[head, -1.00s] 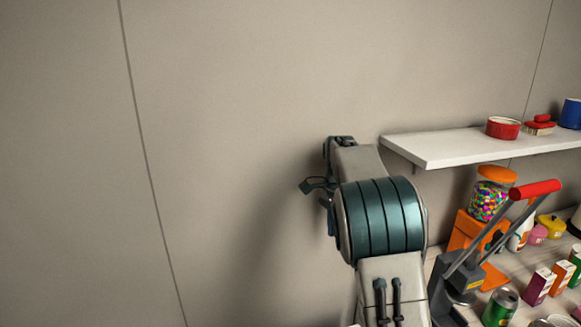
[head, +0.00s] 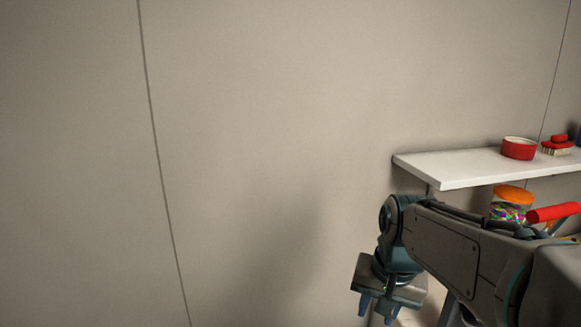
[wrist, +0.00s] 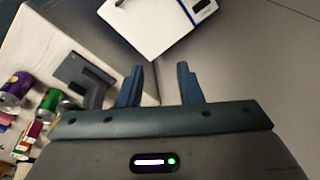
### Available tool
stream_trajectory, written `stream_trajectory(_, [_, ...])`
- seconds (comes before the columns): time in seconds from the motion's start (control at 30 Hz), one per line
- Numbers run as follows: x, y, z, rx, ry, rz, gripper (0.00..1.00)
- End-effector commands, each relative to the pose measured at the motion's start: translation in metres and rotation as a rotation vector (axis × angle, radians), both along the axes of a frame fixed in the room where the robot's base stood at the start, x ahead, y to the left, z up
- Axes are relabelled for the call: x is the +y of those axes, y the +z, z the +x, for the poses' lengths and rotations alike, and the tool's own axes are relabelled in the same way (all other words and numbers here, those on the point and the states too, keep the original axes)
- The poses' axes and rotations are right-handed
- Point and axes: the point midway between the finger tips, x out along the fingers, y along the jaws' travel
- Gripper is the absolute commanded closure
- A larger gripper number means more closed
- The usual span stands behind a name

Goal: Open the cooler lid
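A white box with a blue band and a dark patch on its side (wrist: 160,20) shows at the top of the wrist view, cut off by the frame edge; it looks like the cooler. Its lid's state cannot be made out. My gripper (wrist: 159,76) is open and empty, its two dark blue fingers apart and pointing towards the box without touching it. In the head view my gripper (head: 378,306) points down in front of the wall, below and left of the shelf. The cooler is not in the head view.
In the wrist view a pale counter (wrist: 48,42) lies at left, with a grey metal base (wrist: 85,80), a green can (wrist: 52,100) and other cans. Grey floor lies to the right. In the head view a white shelf (head: 440,170) juts from the wall; a candy jar (head: 509,207) stands below.

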Motion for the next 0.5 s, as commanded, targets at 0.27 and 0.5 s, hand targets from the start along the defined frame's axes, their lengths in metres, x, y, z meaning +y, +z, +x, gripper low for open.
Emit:
stream_trajectory(0.27, [0.003, -0.023, -0.063, -0.099, 0.227, -0.082, 0.67])
stream_trajectory(0.5, [0.003, -0.039, -0.09, -0.14, 0.338, -0.137, 0.73])
